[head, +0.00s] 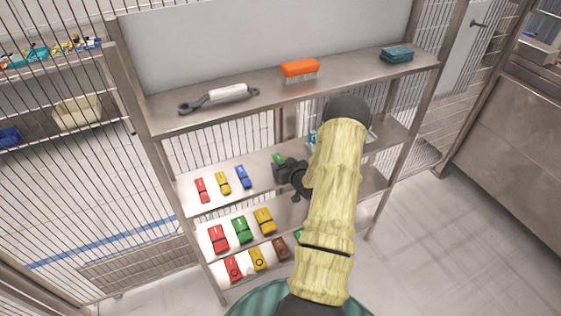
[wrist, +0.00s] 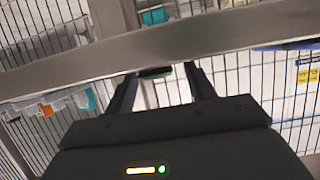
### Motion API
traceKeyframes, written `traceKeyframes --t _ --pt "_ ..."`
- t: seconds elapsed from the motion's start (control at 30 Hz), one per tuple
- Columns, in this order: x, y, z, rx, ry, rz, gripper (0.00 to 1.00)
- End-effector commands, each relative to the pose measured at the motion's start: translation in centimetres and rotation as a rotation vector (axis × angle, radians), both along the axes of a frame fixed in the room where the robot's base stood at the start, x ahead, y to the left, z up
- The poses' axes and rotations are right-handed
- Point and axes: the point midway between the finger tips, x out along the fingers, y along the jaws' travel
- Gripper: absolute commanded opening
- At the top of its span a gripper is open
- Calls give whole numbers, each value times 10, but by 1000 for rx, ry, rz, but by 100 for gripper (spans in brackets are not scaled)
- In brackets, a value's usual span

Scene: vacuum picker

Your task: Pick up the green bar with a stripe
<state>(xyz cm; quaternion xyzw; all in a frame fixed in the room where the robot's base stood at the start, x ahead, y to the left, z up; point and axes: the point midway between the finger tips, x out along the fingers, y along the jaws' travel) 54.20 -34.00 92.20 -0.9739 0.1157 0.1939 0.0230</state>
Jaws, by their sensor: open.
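A small green bar (head: 279,159) lies on the second shelf, right at my gripper (head: 277,170), partly hidden by it. In the wrist view a dark green piece (wrist: 154,72) shows between the two fingertips of my gripper (wrist: 160,80). The fingers stand apart and are open; I cannot tell whether they touch it. Another green bar (head: 241,230) lies on the third shelf between a red and a yellow one. A bit of green (head: 299,235) shows lower down beside my arm, mostly hidden.
Red (head: 202,190), yellow (head: 223,183) and blue (head: 243,177) bars lie left of my gripper on the same shelf. A metal shelf edge (wrist: 160,48) crosses the wrist view.

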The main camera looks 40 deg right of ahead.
Motion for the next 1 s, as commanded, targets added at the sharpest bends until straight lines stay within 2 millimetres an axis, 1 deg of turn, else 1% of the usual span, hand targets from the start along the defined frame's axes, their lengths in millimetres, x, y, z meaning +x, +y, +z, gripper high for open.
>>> traceKeyframes --t 0.47,0.5,0.57,0.7,0.73,1.0 --pt "0 0 0 0 0 1 55" --pt "0 0 0 0 0 1 51" --pt "0 1 0 0 0 1 39" --pt "0 1 0 0 0 1 11" --pt "0 1 0 0 0 1 7" --pt "0 0 1 0 -1 1 6"
